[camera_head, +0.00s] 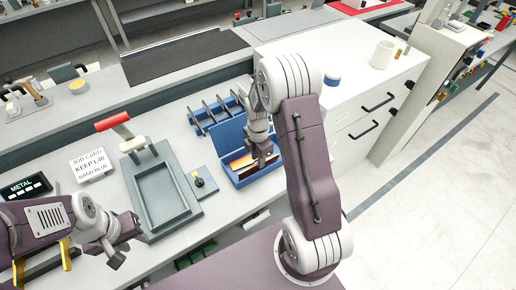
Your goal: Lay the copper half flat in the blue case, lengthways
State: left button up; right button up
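The blue case (213,137) stands with its lid up on the bench, in the middle of the view. An orange-brown copper-coloured piece (240,163) shows inside it, lengthways along the case; its right end is hidden behind my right gripper. My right gripper (263,158) points down into the case, over the right part of that piece. Whether its fingers are shut on the piece or only near it cannot be told. My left gripper (131,250) is at the lower left, over the bench front, its fingertips apart and empty.
A grey tray fixture with a red-handled lever (113,121) stands left of the case, with a small knob plate (199,182) between. A job card (91,165) and METAL sign (25,187) are at the left. A rack (208,110) stands behind the case.

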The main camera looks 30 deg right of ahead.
notch_tip(320, 180, up, 8)
jog(key=s+a+m, duration=0.3)
jog(key=s+m, duration=0.3)
jog(key=m, duration=0.3)
jog(key=s+a+m+t, duration=0.1)
jog(key=s+a+m, duration=0.3)
jog(key=m, duration=0.6)
jog(key=s, duration=0.2)
jog(key=shift+s+a, duration=0.25)
jog(key=shift+s, duration=0.1)
jog(key=shift+a+f, duration=0.1)
